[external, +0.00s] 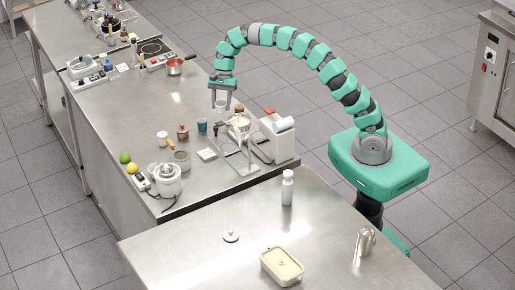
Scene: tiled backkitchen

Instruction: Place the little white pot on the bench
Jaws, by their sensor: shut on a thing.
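My gripper (221,103) points down above the long steel bench (140,97), near its right side. It is shut on a small whitish thing that looks like the little white pot (220,105), held upright between the fingers. The pot is small in the picture and the fingers partly cover it. It seems to be above the bench top, apart from it.
Below my gripper stand a filter stand (240,140) and a white machine (274,138). A teal cup (202,126), a brownish pot (182,131) and a small white jar (162,138) stand to the left. Clear steel lies left of my gripper.

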